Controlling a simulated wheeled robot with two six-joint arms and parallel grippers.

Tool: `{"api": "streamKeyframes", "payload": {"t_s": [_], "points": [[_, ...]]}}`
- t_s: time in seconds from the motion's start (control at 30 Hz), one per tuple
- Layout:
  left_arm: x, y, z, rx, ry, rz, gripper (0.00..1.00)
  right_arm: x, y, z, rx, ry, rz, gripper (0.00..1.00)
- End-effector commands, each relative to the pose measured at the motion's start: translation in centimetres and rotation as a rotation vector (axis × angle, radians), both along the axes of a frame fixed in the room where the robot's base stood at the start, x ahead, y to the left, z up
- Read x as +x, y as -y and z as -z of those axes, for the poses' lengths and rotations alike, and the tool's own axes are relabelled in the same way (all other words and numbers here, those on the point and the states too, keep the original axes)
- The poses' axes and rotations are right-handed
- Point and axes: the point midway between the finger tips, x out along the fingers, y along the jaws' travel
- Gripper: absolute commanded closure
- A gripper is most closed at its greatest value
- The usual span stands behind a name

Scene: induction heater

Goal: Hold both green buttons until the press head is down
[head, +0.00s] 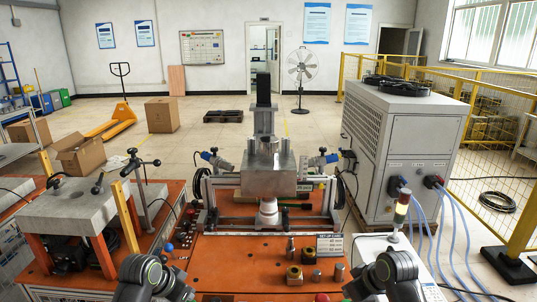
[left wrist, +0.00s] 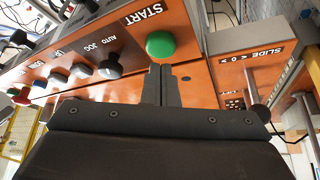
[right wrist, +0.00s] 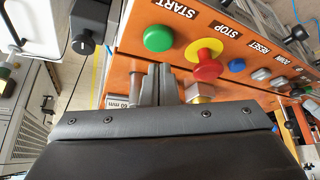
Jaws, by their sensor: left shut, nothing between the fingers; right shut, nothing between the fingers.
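A round green START button (left wrist: 161,45) sits on the orange panel in the left wrist view. My left gripper (left wrist: 162,72) is shut and empty, its fingertips just below the button in the picture; I cannot tell whether they touch the panel. A second green START button (right wrist: 158,38) shows in the right wrist view. My right gripper (right wrist: 158,70) is shut and empty, its tips a little below that button and apart from it. In the head view the press's metal block (head: 268,175) stands above a white cylinder (head: 268,213). Both green buttons are hidden there.
A red stop button on a yellow collar (right wrist: 208,62) is right of the right green button. Several small metal parts (head: 293,274) stand on the orange table (head: 230,265). A grey cabinet (head: 415,150) stands at right.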

Motion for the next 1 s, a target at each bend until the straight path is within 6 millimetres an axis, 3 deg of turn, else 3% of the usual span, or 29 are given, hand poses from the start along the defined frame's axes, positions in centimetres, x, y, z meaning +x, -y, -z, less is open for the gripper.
{"api": "streamKeyframes", "payload": {"t_s": [0.47,1.0], "points": [[0.1,0.1,-1.4,-0.002,0.004,0.001,1.0,0.0,0.0,-0.7,0.0,0.001,0.0,1.0],[0.0,0.1,-7.1,-0.002,0.002,0.001,1.0,0.0,0.0,-7.2,0.0,0.0,0.0,1.0]]}}
